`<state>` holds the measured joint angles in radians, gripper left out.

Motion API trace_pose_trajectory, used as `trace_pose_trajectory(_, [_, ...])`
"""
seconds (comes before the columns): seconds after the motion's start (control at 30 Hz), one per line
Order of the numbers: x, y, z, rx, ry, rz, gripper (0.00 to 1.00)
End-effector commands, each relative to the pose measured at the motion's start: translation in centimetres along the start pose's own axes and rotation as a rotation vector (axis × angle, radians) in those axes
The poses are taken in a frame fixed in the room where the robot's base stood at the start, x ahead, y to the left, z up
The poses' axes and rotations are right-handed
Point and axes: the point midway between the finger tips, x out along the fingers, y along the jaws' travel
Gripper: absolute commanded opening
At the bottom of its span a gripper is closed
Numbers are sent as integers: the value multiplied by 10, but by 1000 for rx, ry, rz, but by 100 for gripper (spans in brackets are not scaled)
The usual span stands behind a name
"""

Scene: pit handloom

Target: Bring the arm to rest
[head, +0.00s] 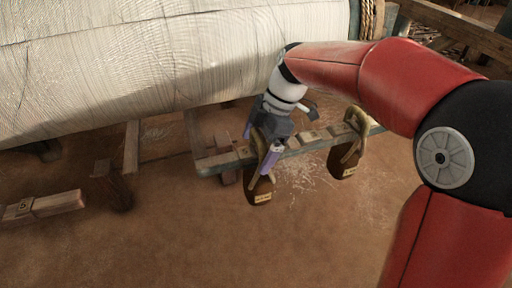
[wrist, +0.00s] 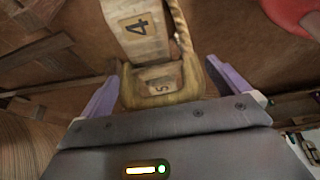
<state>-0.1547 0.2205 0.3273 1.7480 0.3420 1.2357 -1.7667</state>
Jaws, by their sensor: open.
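My arm reaches in from the right in the head view. My gripper (head: 259,152) points down at a wooden rail (head: 226,161) below the cloth roll. Its purple fingers are apart in the wrist view (wrist: 164,82). The strap belongs to a dark brown hanging weight (head: 259,191) with a small label. The strap hangs over the rail. I cannot tell whether the fingers touch it.
A second strapped weight (head: 346,161) hangs on the rail to the right. The large white cloth roll (head: 170,62) lies close behind my gripper. A wooden beam (head: 42,205) juts in at left. The earth floor (head: 150,245) in front is open.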

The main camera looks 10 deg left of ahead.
Motion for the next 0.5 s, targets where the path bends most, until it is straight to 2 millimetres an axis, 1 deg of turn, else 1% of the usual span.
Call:
trace_pose_trajectory(0.03, [-11,1,0,1,-1,5,100])
trace_pose_trajectory(0.23, [-46,0,0,0,-1,5,100])
trace_pose_trajectory(0.37, [-60,0,0,0,-1,4,100])
trace_pose_trajectory(0.5, [-66,0,0,0,0,1,100])
